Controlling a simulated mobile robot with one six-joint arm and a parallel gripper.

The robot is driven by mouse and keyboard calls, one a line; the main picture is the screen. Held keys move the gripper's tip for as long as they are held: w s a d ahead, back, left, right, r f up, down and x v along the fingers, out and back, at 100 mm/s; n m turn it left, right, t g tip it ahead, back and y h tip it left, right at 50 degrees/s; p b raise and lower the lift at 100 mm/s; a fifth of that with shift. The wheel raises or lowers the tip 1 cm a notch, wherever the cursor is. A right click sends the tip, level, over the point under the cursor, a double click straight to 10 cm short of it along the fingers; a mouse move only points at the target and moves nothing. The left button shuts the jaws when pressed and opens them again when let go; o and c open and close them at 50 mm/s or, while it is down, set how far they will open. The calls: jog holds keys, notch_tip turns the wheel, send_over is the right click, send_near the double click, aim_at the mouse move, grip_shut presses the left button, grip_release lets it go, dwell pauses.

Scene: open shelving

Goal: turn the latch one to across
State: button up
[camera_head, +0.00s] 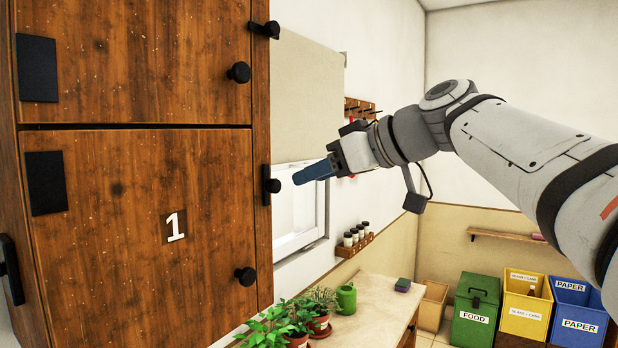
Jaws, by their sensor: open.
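Latch one (268,185) is a small black bar with a round knob on the cabinet's right edge, beside the wooden door marked 1 (140,225). Its bar stands upright, along the edge of the frame. The door looks closed, with its own round black knob (246,276) lower down. My gripper (300,177) comes in from the right, its blue-grey fingers pointing left at the latch. A small gap seems to show between fingertips and latch knob. The jaws are open, seen side-on, with nothing visible between them.
A second latch (265,29) lies across beside the upper door (150,60). A black handle (10,270) is at the far left. Potted plants (295,325) and a green mug (346,298) stand on a counter below. Sorting bins (525,305) are at the right.

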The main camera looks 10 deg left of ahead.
aim_at(277, 182)
jog(key=x, duration=0.2)
jog(key=p+x, duration=0.1)
jog(key=x, duration=0.2)
jog(key=r+p+x, duration=0.1)
jog(key=x, duration=0.1)
jog(key=shift+w+a+f, duration=0.1)
jog(key=shift+a, duration=0.5)
jog(key=shift+c, duration=0.5)
jog(key=c, duration=0.8)
jog(key=shift+c, duration=0.2)
